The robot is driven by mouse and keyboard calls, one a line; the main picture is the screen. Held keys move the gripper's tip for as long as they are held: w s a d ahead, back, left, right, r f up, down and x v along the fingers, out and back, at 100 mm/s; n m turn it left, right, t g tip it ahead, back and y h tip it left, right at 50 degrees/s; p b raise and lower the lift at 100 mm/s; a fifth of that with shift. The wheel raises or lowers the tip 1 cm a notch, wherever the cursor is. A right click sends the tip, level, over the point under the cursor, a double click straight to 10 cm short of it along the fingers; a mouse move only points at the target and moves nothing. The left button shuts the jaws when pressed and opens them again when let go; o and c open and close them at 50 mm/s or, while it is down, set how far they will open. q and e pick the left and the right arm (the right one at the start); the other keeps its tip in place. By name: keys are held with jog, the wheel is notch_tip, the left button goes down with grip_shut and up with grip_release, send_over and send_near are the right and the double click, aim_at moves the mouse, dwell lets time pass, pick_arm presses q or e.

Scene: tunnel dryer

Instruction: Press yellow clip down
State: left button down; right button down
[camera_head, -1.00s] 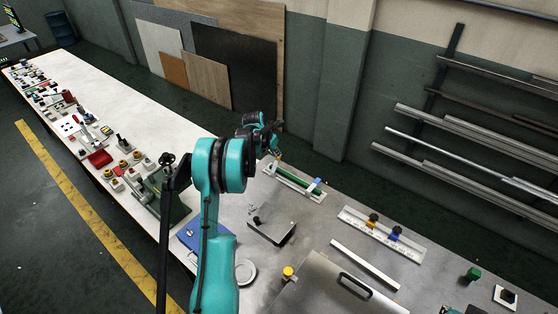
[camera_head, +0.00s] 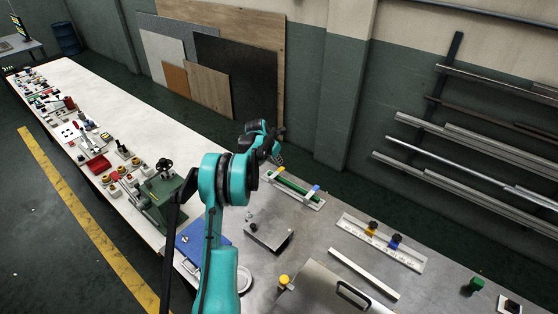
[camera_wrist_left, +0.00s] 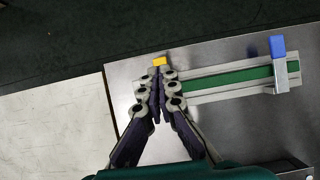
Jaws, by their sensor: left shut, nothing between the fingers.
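The yellow clip (camera_wrist_left: 160,61) stands at the left end of a pale rail with a green strip (camera_wrist_left: 220,79). My right gripper is not in view.
The rail lies on a grey metal table (camera_head: 315,230). A green machine (camera_head: 165,200) is at left.

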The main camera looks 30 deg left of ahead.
pick_arm(q)
jog(key=shift+s, duration=0.25)
jog(key=v, duration=1.1)
jog(key=shift+s+r, duration=0.2)
jog(key=shift+r, duration=0.15)
